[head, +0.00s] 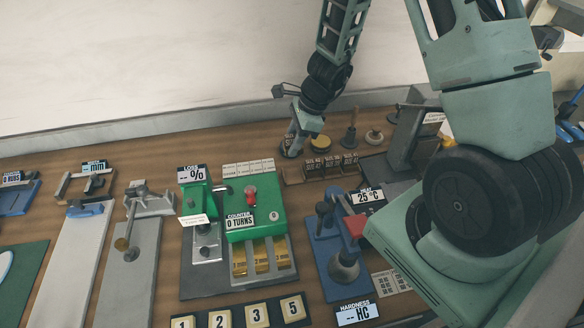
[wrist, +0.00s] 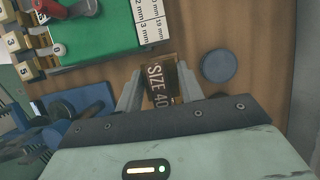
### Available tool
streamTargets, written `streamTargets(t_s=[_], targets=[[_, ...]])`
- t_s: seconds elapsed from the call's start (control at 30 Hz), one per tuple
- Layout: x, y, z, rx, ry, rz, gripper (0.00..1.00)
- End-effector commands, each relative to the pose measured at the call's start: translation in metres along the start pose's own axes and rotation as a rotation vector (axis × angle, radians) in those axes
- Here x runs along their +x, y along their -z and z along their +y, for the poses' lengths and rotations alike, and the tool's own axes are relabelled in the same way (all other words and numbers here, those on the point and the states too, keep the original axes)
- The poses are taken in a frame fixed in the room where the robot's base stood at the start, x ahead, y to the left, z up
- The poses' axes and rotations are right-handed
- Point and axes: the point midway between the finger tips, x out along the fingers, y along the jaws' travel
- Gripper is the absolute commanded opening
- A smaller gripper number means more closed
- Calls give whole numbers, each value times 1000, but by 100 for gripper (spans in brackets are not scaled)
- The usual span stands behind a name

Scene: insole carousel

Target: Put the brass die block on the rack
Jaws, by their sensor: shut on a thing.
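My gripper (head: 293,140) is at the back of the bench, pointing down. It is shut on a brass die block with a dark "SIZE 40" label, seen between the fingers in the wrist view (wrist: 160,82). In the head view the block is mostly hidden by the gripper. I cannot tell whether it touches the bench.
A round yellow-topped piece (head: 320,143) and a dark upright peg (head: 351,128) stand right of the gripper. The green counter machine (head: 262,215) is in front to the left. A blue hardness tester (head: 335,245) stands in front of the rack. A round blue disc (wrist: 218,66) lies beside the held block.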

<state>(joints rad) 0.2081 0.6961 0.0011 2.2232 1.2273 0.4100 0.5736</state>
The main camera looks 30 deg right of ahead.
Motion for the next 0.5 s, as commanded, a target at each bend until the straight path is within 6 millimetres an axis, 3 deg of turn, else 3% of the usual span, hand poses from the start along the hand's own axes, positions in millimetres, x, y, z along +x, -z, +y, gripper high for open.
streamTargets(t_s=[0.2,0.5], targets=[[38,17,1,10,-1,0,1],[70,29,1,6,-1,0,1]])
